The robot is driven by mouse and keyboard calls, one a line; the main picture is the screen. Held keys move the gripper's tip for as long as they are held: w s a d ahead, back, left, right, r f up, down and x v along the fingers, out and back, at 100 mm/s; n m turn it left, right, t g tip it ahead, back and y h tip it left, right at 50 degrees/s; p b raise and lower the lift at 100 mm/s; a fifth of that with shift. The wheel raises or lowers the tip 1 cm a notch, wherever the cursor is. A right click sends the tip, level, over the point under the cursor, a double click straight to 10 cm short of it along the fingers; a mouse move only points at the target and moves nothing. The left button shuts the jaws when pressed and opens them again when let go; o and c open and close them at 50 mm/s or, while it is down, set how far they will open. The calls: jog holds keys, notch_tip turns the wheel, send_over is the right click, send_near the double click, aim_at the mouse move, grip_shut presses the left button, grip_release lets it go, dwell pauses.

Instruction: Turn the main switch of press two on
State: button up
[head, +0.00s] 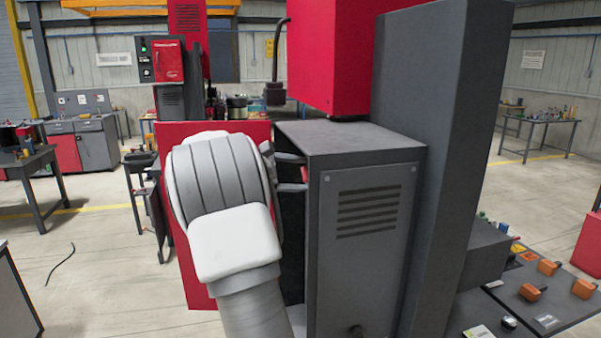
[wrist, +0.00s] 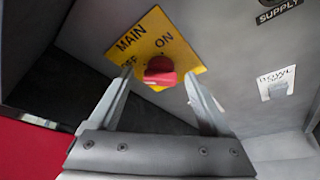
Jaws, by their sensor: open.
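The main switch is a red knob (wrist: 160,72) on a yellow plate (wrist: 140,42) marked MAIN, ON and OFF, in the wrist view. The OFF mark is partly covered by a finger. I cannot tell clearly which mark the knob points at. My gripper (wrist: 159,84) is open, with one finger on each side of the knob; contact is not clear. In the head view my gripper (head: 288,173) reaches into the open left side of a grey cabinet (head: 365,240). The cabinet wall and my arm hide the switch there.
A red panel (head: 200,285) stands behind my arm, left of the cabinet. In the wrist view a small labelled fitting (wrist: 278,86) and a SUPPLY label (wrist: 278,12) are to the right. A dark grey column (head: 440,130) rises at the cabinet's right.

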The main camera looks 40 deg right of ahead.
jog(key=shift+d, duration=0.1)
grip_shut()
jog(key=shift+f, duration=0.1)
dwell(0.3)
jog(key=shift+f+b, duration=0.1)
jog(key=shift+b, duration=0.55)
jog(key=shift+s+f+m+h+b, duration=0.1)
jog(key=shift+f+m+h+b, duration=0.2)
jog(key=shift+b, duration=0.8)
jog(key=m+h+b, duration=0.2)
jog(key=m+b, duration=0.3)
jog(key=b, duration=0.4)
jog(key=m+h+b, duration=0.1)
jog(key=m+b, duration=0.4)
jog(key=b, duration=0.5)
jog(key=m+g+h+b, duration=0.1)
jog(key=m+h+b, duration=0.1)
jog(key=m+b, duration=0.4)
jog(key=shift+f+h+b, duration=0.15)
jog(key=shift+h+b, duration=0.15)
jog(key=shift+b, duration=1.6)
jog(key=shift+m, duration=0.4)
